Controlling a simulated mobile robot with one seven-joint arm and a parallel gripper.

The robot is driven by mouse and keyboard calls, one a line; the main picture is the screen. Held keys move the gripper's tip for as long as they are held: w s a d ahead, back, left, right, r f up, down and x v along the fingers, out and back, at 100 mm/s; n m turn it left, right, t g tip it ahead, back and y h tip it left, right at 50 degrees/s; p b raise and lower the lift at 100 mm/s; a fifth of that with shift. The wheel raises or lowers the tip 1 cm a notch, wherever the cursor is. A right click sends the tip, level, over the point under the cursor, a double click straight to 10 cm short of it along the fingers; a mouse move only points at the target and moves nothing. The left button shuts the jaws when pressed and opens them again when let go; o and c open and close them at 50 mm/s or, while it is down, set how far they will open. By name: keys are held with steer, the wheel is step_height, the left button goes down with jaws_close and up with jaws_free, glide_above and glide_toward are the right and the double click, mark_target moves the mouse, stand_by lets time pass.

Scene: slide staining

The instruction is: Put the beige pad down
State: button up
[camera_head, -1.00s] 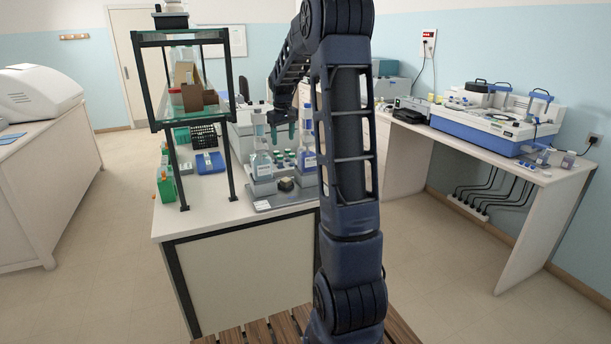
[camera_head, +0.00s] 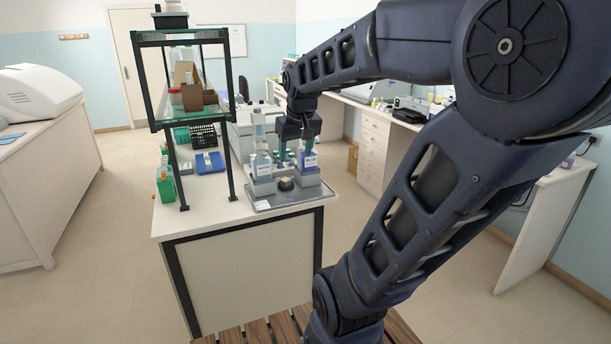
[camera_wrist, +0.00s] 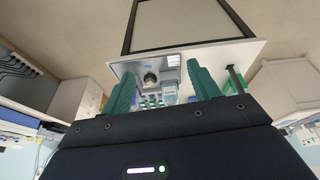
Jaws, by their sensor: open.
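My gripper (camera_head: 296,152) is above the near end of the white bench, at the two bottles in the head view. In the wrist view its two green fingers (camera_wrist: 162,84) are wide apart with nothing held between them. I cannot make out a beige pad for certain. A small round dark object with a paler top (camera_head: 286,184) sits on a grey metal tray (camera_head: 262,204) at the bench's near edge. It also shows in the wrist view (camera_wrist: 150,78), beyond the fingertips and apart from them.
A clear bottle (camera_head: 262,166) and a blue-labelled bottle (camera_head: 309,161) stand on grey bases behind the tray. A glass-shelved black frame (camera_head: 228,130) rises at the left of the white bench (camera_head: 200,222). A blue tray (camera_head: 209,163) lies under it.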

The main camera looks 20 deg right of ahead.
steer(key=s+f, duration=0.2)
steer(key=s, duration=0.6)
steer(key=shift+a+f+m+t, duration=0.3)
steer(key=shift+a+f, duration=0.1)
steer(key=shift+a, duration=0.05)
steer(key=shift+o, duration=0.6)
steer(key=shift+s+f, duration=0.3)
steer(key=shift+s, duration=0.25)
